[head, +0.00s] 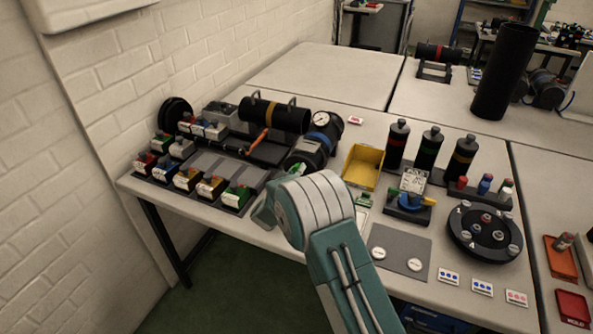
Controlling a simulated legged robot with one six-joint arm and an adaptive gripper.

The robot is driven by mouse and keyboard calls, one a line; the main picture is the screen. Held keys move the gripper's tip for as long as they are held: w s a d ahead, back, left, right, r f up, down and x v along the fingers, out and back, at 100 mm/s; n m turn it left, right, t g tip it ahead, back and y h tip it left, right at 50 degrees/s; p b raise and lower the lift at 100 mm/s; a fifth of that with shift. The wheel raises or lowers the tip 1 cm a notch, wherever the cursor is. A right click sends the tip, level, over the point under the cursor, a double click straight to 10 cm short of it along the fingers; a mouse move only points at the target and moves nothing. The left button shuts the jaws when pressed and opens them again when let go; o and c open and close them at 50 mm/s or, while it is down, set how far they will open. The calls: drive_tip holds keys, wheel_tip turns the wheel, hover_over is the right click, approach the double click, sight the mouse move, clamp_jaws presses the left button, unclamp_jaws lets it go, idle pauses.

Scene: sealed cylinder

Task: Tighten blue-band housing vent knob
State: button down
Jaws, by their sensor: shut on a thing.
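The blue-band housing (318,138) is a black cylinder lying at an angle on the table, with a blue ring around it. A round white-faced gauge (320,118) sits at its upper side. My teal arm rises from the bottom and its bend stands just in front of the housing's near end. My gripper cannot be made out; it appears hidden behind my arm. The vent knob cannot be picked out either, and whether anything touches it does not show. A small green and white patch (297,171) shows between the arm and the housing.
A black cylinder with an orange band (258,108) lies left of the housing. Several coloured blocks (185,178) stand further left. A yellow bin (362,166), black bottles (397,143) and a round black plate (485,235) stand to the right. The table behind (325,75) is largely clear.

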drive_tip(key=shift+s+f+n, duration=0.15)
drive_tip(key=shift+f+n, duration=0.3)
drive_tip(key=shift+n, duration=0.75)
drive_tip(key=shift+c, duration=2)
unclamp_jaws()
drive_tip(key=shift+a+r, duration=0.15)
drive_tip(key=shift+r, duration=0.1)
drive_tip(key=v, duration=1.1)
drive_tip(key=shift+s+a, duration=0.2)
drive_tip(key=shift+s, duration=0.15)
